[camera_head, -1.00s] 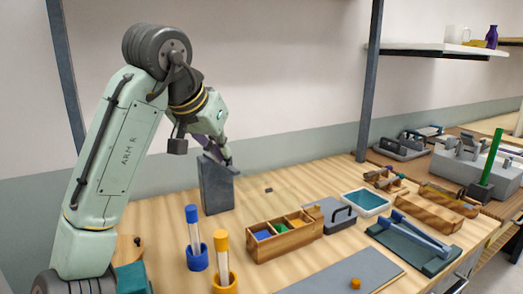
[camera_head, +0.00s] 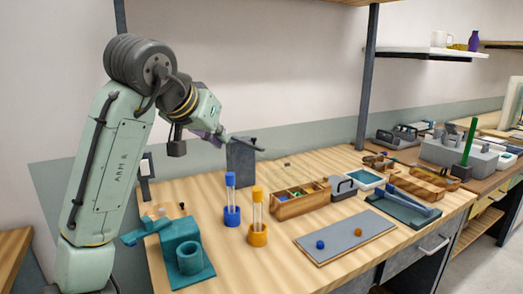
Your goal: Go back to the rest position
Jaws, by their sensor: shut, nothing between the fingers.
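My gripper (camera_head: 252,144) is shut and empty. It is at the end of my bent arm, at the upper edge of a dark grey upright panel (camera_head: 240,166); I cannot tell whether they touch. A glass rod with a blue top (camera_head: 230,195) stands upright in a blue holder (camera_head: 232,216) on the bench. A glass rod with an orange top (camera_head: 257,210) stands upright in an orange holder (camera_head: 257,236) to its right. Both holders are apart from my gripper, nearer the camera.
A teal fixture (camera_head: 183,250) stands at the bench's left front. Bare wood lies around the holders.

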